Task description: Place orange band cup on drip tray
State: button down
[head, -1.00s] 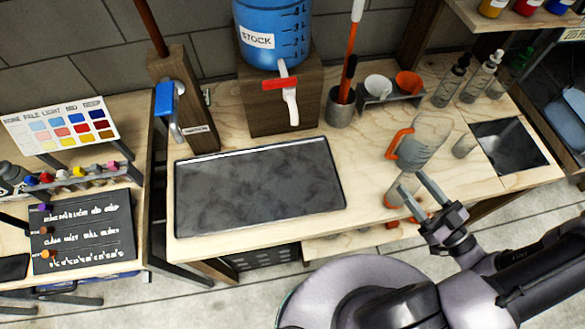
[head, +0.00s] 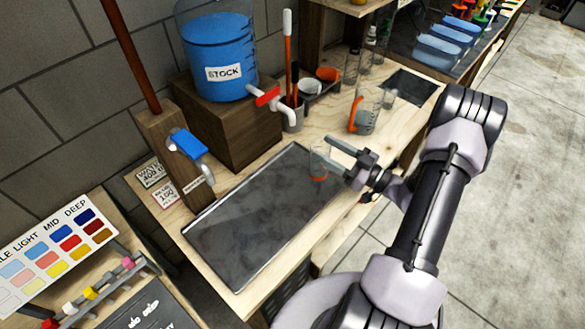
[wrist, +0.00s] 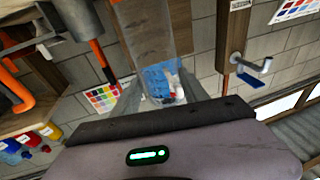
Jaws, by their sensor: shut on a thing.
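The orange band cup (head: 318,166) is small and clear, with an orange band near its base. My gripper (head: 331,153) is shut on it and holds it upright. In the head view the cup appears over the right end of the drip tray (head: 245,228), a dark, mottled rectangle with a thin rim on the wooden bench. I cannot tell whether its base touches the tray. In the wrist view the clear wall of the cup (wrist: 148,40) shows between the fingers, and the background shows through it.
A blue stock tank (head: 215,60) with a red-handled tap (head: 268,97) stands behind the tray. A clear jug with an orange handle (head: 366,112) stands to the right. A wooden post with a blue lever (head: 187,145) is at the left. The tray surface looks empty.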

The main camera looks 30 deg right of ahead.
jog(key=w+a+f+b, duration=0.3)
jog(key=w+a+f, duration=0.1)
jog(key=a, duration=0.2)
jog(key=shift+w+a+f+b, duration=0.2)
jog(key=shift+a+b, duration=0.05)
jog(key=shift+b, duration=0.1)
jog(key=c, duration=0.6)
grip_release()
